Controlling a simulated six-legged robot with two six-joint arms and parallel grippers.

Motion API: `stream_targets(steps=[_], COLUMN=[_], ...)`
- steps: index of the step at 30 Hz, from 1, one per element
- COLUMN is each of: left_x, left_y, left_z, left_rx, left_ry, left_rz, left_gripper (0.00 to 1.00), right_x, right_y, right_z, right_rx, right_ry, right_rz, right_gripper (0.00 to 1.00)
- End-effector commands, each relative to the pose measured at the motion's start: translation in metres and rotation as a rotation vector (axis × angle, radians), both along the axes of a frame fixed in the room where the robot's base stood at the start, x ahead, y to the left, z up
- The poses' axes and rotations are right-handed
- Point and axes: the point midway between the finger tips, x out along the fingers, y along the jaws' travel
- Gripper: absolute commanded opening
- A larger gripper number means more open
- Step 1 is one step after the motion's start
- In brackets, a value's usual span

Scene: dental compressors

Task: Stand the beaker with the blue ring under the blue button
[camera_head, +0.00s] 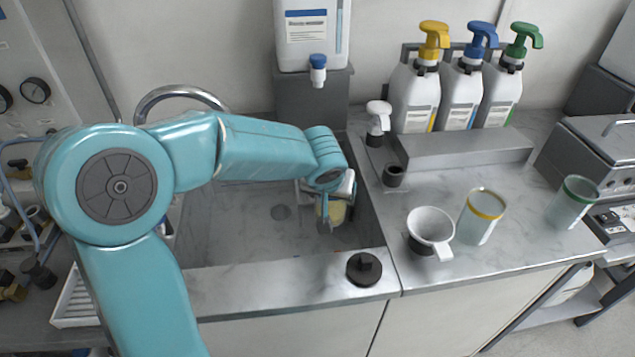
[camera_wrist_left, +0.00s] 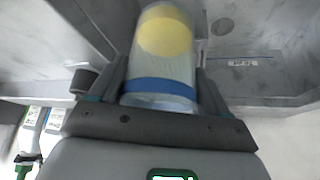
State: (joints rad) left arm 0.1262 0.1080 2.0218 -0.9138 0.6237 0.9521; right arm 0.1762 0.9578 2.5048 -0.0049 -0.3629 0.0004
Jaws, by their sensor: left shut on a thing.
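My left gripper (camera_head: 328,205) is low over the sink, shut on a clear beaker with a blue ring. The beaker (camera_wrist_left: 160,65) fills the middle of the left wrist view, between the fingers (camera_wrist_left: 158,85). Its blue ring (camera_wrist_left: 160,88) is near the gripper, and a yellow patch shows at its far end. In the head view the arm hides most of the beaker; I cannot tell its tilt. A blue pump head (camera_head: 483,32) tops the middle bottle on the grey stand (camera_head: 455,148). A blue tap (camera_head: 318,62) is on the white tank. My right gripper is not in view.
The yellow-ringed beaker (camera_head: 480,218) and green-ringed beaker (camera_head: 573,203) stand on the right counter. A white funnel-like cup (camera_head: 430,228) and a black knob (camera_head: 364,268) are near the front.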

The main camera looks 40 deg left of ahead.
Motion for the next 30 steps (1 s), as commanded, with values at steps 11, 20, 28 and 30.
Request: stream_targets(steps=[11, 20, 28, 30], left_x=[0.064, 0.114, 0.121, 0.12], left_y=[0.081, 0.143, 0.151, 0.151], left_z=[0.006, 0.003, -0.022, -0.03], left_rx=[0.0, 0.0, 0.0, -0.001], left_ry=[0.001, 0.0, 0.001, 0.003], left_rz=[0.006, 0.004, 0.0, 0.0], left_gripper=[0.4, 0.4, 0.4, 0.4], right_x=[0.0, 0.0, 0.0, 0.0], right_y=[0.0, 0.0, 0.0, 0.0], right_z=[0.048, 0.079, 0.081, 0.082], right_rx=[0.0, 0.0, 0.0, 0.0], right_ry=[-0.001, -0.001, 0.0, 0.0], right_rz=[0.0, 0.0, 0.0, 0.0], right_gripper=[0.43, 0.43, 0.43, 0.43])
